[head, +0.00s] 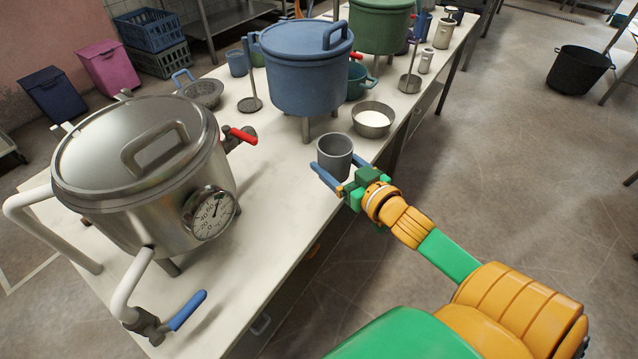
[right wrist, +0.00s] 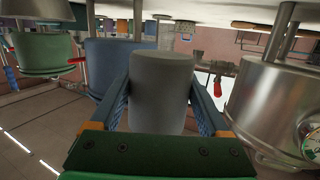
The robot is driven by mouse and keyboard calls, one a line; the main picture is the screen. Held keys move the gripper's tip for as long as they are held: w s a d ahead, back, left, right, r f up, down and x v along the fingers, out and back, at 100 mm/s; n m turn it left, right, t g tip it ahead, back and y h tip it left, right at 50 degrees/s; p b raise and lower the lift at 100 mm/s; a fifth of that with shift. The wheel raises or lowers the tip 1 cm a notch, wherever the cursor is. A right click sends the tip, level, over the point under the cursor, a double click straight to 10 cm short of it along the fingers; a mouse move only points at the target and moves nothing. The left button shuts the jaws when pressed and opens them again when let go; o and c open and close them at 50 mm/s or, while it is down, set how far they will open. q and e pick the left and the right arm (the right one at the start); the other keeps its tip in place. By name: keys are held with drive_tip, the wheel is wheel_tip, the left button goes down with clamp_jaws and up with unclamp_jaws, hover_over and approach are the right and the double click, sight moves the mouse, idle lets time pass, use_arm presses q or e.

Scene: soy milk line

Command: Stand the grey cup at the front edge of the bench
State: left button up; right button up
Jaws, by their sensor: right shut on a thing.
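The grey cup (head: 335,155) is upright with its open rim up, at the bench's front edge in the head view. My right gripper (head: 338,174) reaches in from the right, with its blue fingers on both sides of the cup, shut on it. In the right wrist view, which looks upside down, the cup (right wrist: 161,85) fills the space between the fingers. I cannot tell whether its base touches the bench (head: 290,185). My left gripper is not in view.
A steel pot (head: 95,165) with a gauge stands at the left, its blue-handled tap (head: 187,310) near the front edge. A blue pot (head: 305,85) and a steel bowl (head: 373,120) with white contents stand behind the cup. The bench top left of the cup is clear.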

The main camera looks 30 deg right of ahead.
drive_tip(key=b, duration=0.3)
hover_over(322, 186)
drive_tip(key=f, duration=0.6)
drive_tip(key=shift+w+f, duration=0.25)
drive_tip(key=shift+f, duration=0.05)
wheel_tip(322, 186, down, 3)
drive_tip(key=shift+r, duration=0.1)
drive_tip(key=shift+s, duration=0.1)
drive_tip(key=o, duration=1.5)
drive_tip(key=shift+s+r, duration=0.1)
drive_tip(key=shift+s, duration=0.05)
drive_tip(key=s, duration=0.3)
drive_tip(key=s+r+p, duration=0.1)
drive_tip(key=s, duration=0.3)
drive_tip(key=s+r, duration=0.1)
drive_tip(key=s, duration=0.3)
drive_tip(key=shift+s, duration=0.25)
